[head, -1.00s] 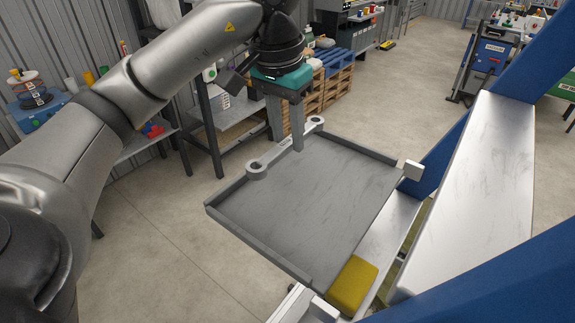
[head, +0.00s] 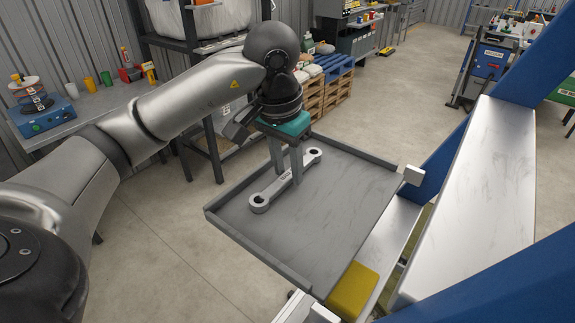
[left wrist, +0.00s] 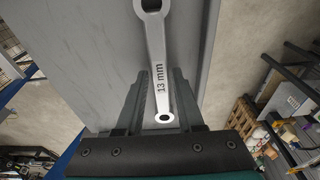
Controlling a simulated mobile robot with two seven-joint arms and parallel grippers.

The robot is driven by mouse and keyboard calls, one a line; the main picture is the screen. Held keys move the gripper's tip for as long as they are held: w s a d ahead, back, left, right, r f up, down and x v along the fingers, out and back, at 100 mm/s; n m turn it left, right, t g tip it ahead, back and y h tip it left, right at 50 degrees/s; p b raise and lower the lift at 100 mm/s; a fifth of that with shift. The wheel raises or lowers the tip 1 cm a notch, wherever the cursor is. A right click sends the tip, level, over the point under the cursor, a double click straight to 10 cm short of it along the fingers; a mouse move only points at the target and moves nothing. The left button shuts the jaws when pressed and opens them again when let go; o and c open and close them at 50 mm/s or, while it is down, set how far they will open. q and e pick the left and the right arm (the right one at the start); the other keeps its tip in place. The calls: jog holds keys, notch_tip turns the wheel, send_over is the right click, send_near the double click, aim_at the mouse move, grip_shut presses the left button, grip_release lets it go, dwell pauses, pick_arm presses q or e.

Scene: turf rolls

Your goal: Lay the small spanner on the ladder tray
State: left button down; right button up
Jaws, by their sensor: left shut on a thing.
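The small spanner (head: 281,186) is a grey double-ring spanner, lying slantwise over the left part of the ladder tray (head: 335,215). My left gripper (head: 285,176) points down and is shut on the spanner's shaft. In the left wrist view the spanner (left wrist: 157,48) reads "13 mm" and runs between the fingers (left wrist: 161,88), with the tray's grey surface (left wrist: 100,60) behind it. The spanner is very low over the tray; I cannot tell whether it touches. The tray is a flat grey plate with raised edges and is otherwise empty. My right gripper is not in view.
A yellow block (head: 353,290) sits at the tray's near right corner. The blue ladder rail (head: 540,45) and a broad pale step (head: 470,200) stand to the right. A workbench (head: 110,105) is at the left; pallets (head: 325,90) stand behind.

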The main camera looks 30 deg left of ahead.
aim_at(281, 180)
pick_arm(q)
jog(key=c, duration=1)
grip_release()
jog(key=shift+f, duration=0.2)
jog(key=o, duration=0.5)
jog(key=shift+r, duration=0.1)
jog(key=shift+r, duration=0.1)
jog(key=shift+r, duration=0.25)
jog(key=r, duration=0.3)
jog(key=s+r+p, duration=0.1)
jog(key=r, duration=0.3)
jog(key=s+r+p, duration=0.1)
jog(key=r, duration=0.3)
jog(key=shift+a+r, duration=0.1)
jog(key=shift+r, duration=0.1)
jog(key=shift+w, duration=0.1)
